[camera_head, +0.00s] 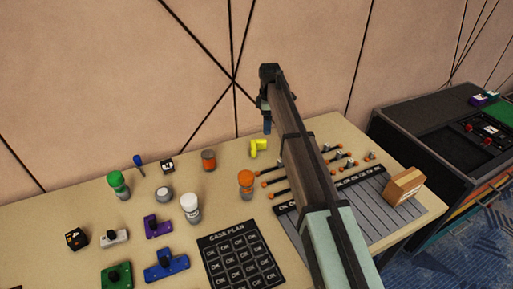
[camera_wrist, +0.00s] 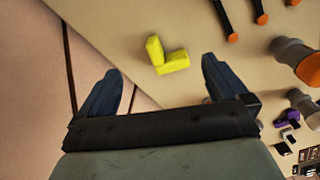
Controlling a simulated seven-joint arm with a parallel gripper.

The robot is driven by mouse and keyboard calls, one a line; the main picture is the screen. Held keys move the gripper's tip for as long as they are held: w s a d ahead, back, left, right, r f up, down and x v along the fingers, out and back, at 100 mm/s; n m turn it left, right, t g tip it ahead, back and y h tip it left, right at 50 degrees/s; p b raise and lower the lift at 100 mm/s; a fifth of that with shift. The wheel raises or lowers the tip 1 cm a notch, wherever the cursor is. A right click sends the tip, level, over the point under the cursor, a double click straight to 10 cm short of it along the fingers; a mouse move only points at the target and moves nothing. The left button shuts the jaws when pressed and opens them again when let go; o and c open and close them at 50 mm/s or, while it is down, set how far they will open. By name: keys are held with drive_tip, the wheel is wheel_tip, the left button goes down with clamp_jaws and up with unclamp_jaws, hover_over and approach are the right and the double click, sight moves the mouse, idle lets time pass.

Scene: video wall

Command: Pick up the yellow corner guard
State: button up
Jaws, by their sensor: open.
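The yellow corner guard (camera_head: 258,147) is a small L-shaped piece lying on the beige table, near its back edge. In the wrist view the yellow corner guard (camera_wrist: 167,57) lies beyond the fingertips, roughly between their lines, and touches neither finger. My gripper (camera_wrist: 158,80) is open and empty, its two dark fingers wide apart. In the head view my gripper (camera_head: 266,116) hangs above the back of the table, just right of the corner guard. My arm hides part of the table's right half.
An orange-capped bottle (camera_head: 246,184) and an orange-and-grey cylinder (camera_head: 208,160) stand near the guard. Orange-tipped rods (camera_head: 275,181) lie to its right. Several knobs and blocks fill the left side. A wooden block (camera_head: 404,186) sits at right. The wall (camera_head: 200,60) rises behind the table.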

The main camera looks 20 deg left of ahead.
sight(253, 144)
drive_tip(key=s+a+n, duration=0.2)
drive_tip(key=s+a, duration=0.1)
drive_tip(key=a, duration=0.1)
drive_tip(key=f, duration=0.8)
drive_tip(key=shift+w+a, duration=0.1)
drive_tip(key=shift+w, duration=0.15)
drive_tip(key=shift+s+a+f, duration=0.1)
drive_tip(key=shift+a+f, duration=0.1)
drive_tip(key=shift+f, duration=1.05)
drive_tip(key=shift+s+a+f, duration=0.1)
drive_tip(key=shift+a+f, duration=0.05)
drive_tip(key=shift+f, duration=1.1)
drive_tip(key=c, duration=1)
drive_tip(key=shift+o, duration=0.2)
